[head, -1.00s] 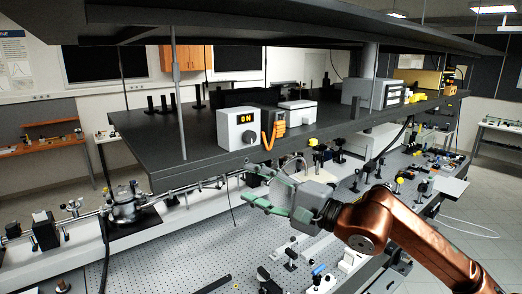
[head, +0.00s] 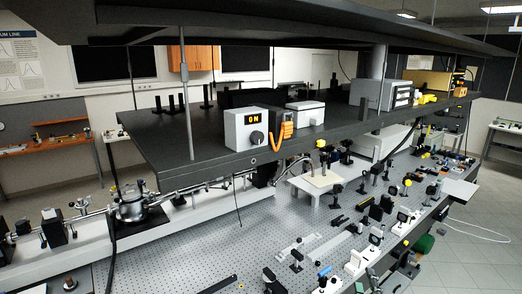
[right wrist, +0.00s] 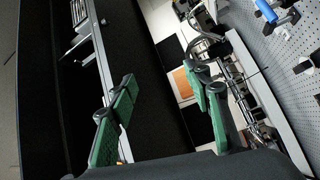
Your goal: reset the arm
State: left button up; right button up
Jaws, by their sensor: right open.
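My right gripper (right wrist: 163,105) shows in the right wrist view. Its two green-padded fingers are wide apart, with nothing held between them. Behind them are a dark shelf surface and, further right, the optical table, all tilted in this view. In the head view, the copper arm is out of sight. Small green bits show low on the right there, but I cannot tell whether they belong to my gripper. My left gripper is in neither view.
A dark shelf (head: 170,150) over the perforated table (head: 215,238) carries a white box (head: 245,130) reading ON and an orange cable. Small optics crowd the table's right side. A metal beamline (head: 130,205) runs along the left. Clear floor (head: 470,265) lies right.

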jog(key=s+d+f+m+g, duration=0.2)
jog(key=s+f+g, duration=0.15)
jog(key=f, duration=0.35)
jog(key=s+d+f+m+g+h, duration=0.1)
jog(key=s+d+f+m+g, duration=0.2)
jog(key=f, duration=0.5)
jog(key=s+d+f+m+g, duration=0.1)
jog(key=s+f+m, duration=0.1)
jog(key=s+f, duration=0.4)
jog(key=s+a+f+m+g+y, duration=0.1)
jog(key=s+f+m+g, duration=0.25)
jog(key=s+f, duration=0.65)
jog(key=s+a+f+m+g+y, duration=0.1)
jog(key=s+f+m+g+y, duration=0.2)
jog(key=s+f, duration=0.65)
jog(key=s+a+f+g+h+b, duration=0.1)
jog(key=s+f+b, duration=0.15)
jog(key=f, duration=1.45)
jog(key=s+f+g+b, duration=0.2)
jog(key=f+b, duration=0.1)
jog(key=f, duration=1.3)
jog(key=s+f+n+b, duration=0.1)
jog(key=s+f+b, duration=0.4)
jog(key=s+f, duration=1.4)
notch_tip(320, 180, down, 3)
jog(key=shift+f+g, duration=0.15)
jog(key=shift+g, duration=0.25)
